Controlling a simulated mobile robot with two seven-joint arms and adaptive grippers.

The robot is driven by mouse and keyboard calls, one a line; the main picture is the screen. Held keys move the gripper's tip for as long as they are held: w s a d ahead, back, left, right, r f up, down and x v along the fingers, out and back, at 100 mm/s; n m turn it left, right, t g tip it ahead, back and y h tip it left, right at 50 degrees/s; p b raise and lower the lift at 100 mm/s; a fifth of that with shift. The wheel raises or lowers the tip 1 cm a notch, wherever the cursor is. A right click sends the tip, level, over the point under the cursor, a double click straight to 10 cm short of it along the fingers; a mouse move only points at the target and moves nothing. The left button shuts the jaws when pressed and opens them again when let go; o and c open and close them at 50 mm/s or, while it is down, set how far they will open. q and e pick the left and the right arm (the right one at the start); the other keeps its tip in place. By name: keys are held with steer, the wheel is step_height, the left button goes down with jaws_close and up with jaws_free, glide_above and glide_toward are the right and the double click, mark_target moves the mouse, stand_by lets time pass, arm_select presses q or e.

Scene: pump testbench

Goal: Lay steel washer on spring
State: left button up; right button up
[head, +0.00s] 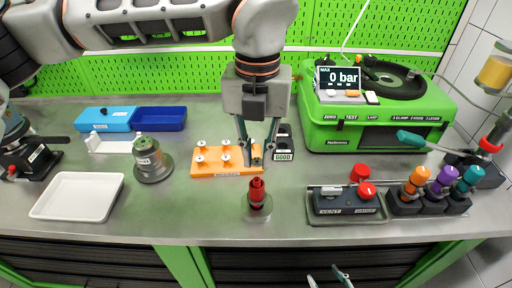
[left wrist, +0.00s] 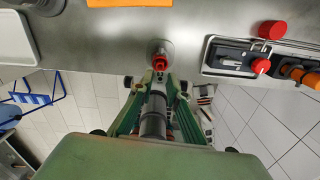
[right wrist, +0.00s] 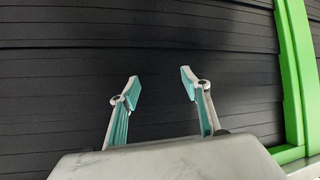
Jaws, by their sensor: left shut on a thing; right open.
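My left gripper (head: 258,160) points down over the bench, just behind and above a red upright part (head: 257,188) on a round grey base (head: 258,209). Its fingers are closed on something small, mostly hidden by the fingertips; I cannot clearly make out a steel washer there. In the left wrist view the red part (left wrist: 160,62) lies just beyond the fingertips (left wrist: 158,80). I cannot make out spring coils on it. My right gripper (head: 329,278) is open and empty at the front edge; the right wrist view shows its fingers apart (right wrist: 158,88).
An orange tray (head: 210,173) with several pegs stands behind left. A grey tray (head: 345,218) with a red-knobbed valve block is right; coloured-top tools (head: 440,190) stand beyond. A green pump case (head: 375,135) is at the back. A white tray (head: 75,210) lies left.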

mark_target(257, 162)
arm_select(q)
steer(key=shift+f+b, duration=0.9)
steer(key=shift+f, duration=1.15)
steer(key=shift+f+b, duration=0.35)
steer(key=shift+b, duration=0.35)
stand_by(0.6)
stand_by(0.3)
steer(key=o, duration=0.8)
steer(key=shift+r, duration=0.15)
